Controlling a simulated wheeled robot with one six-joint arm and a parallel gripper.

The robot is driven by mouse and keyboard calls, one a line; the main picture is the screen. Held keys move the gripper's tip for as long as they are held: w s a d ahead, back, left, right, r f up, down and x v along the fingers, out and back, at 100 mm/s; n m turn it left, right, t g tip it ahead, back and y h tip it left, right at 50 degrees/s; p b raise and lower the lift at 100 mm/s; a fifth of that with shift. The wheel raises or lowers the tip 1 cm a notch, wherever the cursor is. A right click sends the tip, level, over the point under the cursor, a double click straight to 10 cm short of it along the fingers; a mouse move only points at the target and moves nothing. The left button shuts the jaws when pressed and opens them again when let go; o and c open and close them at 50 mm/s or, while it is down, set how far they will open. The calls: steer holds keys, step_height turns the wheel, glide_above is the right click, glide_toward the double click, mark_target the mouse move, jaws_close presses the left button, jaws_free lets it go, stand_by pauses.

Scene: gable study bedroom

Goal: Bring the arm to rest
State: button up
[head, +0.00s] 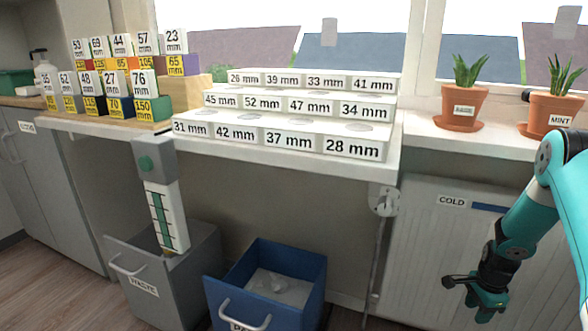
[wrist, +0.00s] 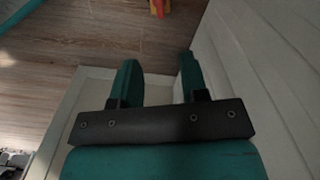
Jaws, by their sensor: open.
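My arm, teal with dark joints, comes in from the right edge of the head view. My gripper (head: 487,304) hangs low at the right, in front of the white panel marked COLD (head: 425,240), pointing down. In the wrist view my gripper (wrist: 160,75) shows two teal fingers standing apart with nothing between them. Wooden floor lies beyond the fingertips. The gripper is open and empty.
A white shelf (head: 290,160) holds stepped white blocks with mm labels. Below stand a grey bin (head: 190,290) and a blue bin (head: 315,270). Potted plants (head: 461,108) stand on the sill. A pale wall (wrist: 235,60) runs close beside the fingers.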

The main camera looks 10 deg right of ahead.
steer(key=a+r+n+t, duration=0.2)
steer(key=a+r+n, duration=0.9)
steer(key=a+r, duration=0.7)
steer(key=s+a+r+n+g+y+p, duration=0.15)
steer(key=s+a+r+n+y, duration=0.25)
steer(key=s+a+r+n, duration=1.55)
steer(key=a+r+m+p, duration=0.1)
steer(key=a+r+p, duration=0.1)
steer(key=r+p, duration=1.3)
steer(key=s+a+r+m+p, duration=0.1)
steer(key=r+m+p, duration=0.1)
steer(key=r+p, duration=1.3)
steer(key=shift+a, duration=0.35)
steer(key=shift+r+g, duration=0.1)
steer(key=shift+g, duration=0.15)
